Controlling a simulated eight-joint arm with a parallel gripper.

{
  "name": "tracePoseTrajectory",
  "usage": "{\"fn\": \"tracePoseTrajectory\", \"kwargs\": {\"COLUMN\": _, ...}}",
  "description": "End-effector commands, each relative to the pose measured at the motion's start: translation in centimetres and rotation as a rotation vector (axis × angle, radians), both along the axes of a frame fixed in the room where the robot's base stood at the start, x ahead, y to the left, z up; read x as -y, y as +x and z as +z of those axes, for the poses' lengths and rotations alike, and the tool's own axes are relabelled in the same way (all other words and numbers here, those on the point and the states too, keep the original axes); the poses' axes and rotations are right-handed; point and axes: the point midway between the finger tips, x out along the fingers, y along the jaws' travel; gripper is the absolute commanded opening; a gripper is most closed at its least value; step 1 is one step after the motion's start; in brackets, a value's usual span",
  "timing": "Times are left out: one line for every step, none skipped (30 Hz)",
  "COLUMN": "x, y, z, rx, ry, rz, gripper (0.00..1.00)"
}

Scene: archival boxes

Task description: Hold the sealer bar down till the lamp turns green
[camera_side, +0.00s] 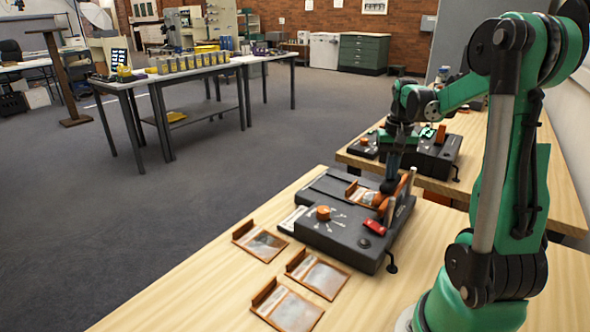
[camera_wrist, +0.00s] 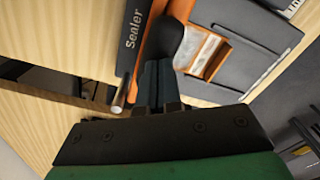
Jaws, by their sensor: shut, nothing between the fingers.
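The black sealer (camera_side: 340,238) lies on the near wooden bench, with an orange dial and a small red part on top; I cannot tell if that part is lamp or switch. No green light shows on this sealer. Its orange bar (camera_wrist: 153,60) runs beside the "Sealer" lettering in the wrist view and carries a rounded black grip (camera_wrist: 168,38). My gripper (camera_side: 391,177) is shut and empty, pointing down over the grip; its fingertips (camera_wrist: 158,66) meet or nearly meet it. An orange-edged pouch (camera_wrist: 207,54) lies at the bar. My arm hides part of the sealer.
Several orange-edged clear pouches lie on the bench left of the sealer, one of them nearest the front (camera_side: 288,308). A second, similar sealer (camera_side: 432,158) stands on the bench behind. A metal post (camera_wrist: 119,100) stands close to my fingers.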

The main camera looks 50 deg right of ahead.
Motion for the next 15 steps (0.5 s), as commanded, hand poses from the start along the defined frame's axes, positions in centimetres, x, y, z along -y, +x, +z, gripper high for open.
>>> {"fn": "tracePoseTrajectory", "kwargs": {"x": 0.0, "y": 0.0, "z": -0.2, "rx": 0.0, "ry": 0.0, "rz": 0.0, "gripper": 0.0}}
{"fn": "tracePoseTrajectory", "kwargs": {"x": 0.0, "y": 0.0, "z": -0.2, "rx": 0.0, "ry": 0.0, "rz": 0.0, "gripper": 0.0}}
{"fn": "tracePoseTrajectory", "kwargs": {"x": 0.0, "y": 0.0, "z": -0.4, "rx": 0.0, "ry": 0.0, "rz": 0.0, "gripper": 0.0}}
{"fn": "tracePoseTrajectory", "kwargs": {"x": 0.0, "y": 0.0, "z": -0.5, "rx": 0.0, "ry": 0.0, "rz": 0.0, "gripper": 0.0}}
{"fn": "tracePoseTrajectory", "kwargs": {"x": 0.0, "y": 0.0, "z": -0.6, "rx": 0.0, "ry": 0.0, "rz": 0.0, "gripper": 0.0}}
{"fn": "tracePoseTrajectory", "kwargs": {"x": 0.0, "y": 0.0, "z": -0.7, "rx": 0.0, "ry": 0.0, "rz": 0.0, "gripper": 0.0}}
{"fn": "tracePoseTrajectory", "kwargs": {"x": 0.0, "y": 0.0, "z": -0.8, "rx": 0.0, "ry": 0.0, "rz": 0.0, "gripper": 0.0}}
{"fn": "tracePoseTrajectory", "kwargs": {"x": 0.0, "y": 0.0, "z": -0.8, "rx": 0.0, "ry": 0.0, "rz": 0.0, "gripper": 0.0}}
{"fn": "tracePoseTrajectory", "kwargs": {"x": 0.0, "y": 0.0, "z": -1.0, "rx": 0.0, "ry": 0.0, "rz": 0.0, "gripper": 0.0}}
{"fn": "tracePoseTrajectory", "kwargs": {"x": 0.0, "y": 0.0, "z": -1.1, "rx": 0.0, "ry": 0.0, "rz": 0.0, "gripper": 0.0}}
{"fn": "tracePoseTrajectory", "kwargs": {"x": 0.0, "y": 0.0, "z": -1.2, "rx": 0.0, "ry": 0.0, "rz": 0.0, "gripper": 0.0}}
{"fn": "tracePoseTrajectory", "kwargs": {"x": 0.0, "y": 0.0, "z": -1.3, "rx": 0.0, "ry": -0.001, "rz": 0.0, "gripper": 0.0}}
{"fn": "tracePoseTrajectory", "kwargs": {"x": 0.0, "y": 0.0, "z": -1.4, "rx": 0.0, "ry": -0.001, "rz": 0.0, "gripper": 0.0}}
{"fn": "tracePoseTrajectory", "kwargs": {"x": 0.0, "y": 0.0, "z": -1.5, "rx": 0.0, "ry": -0.001, "rz": 0.0, "gripper": 0.0}}
{"fn": "tracePoseTrajectory", "kwargs": {"x": 0.0, "y": 0.0, "z": -1.6, "rx": 0.0, "ry": -0.001, "rz": 0.0, "gripper": 0.0}}
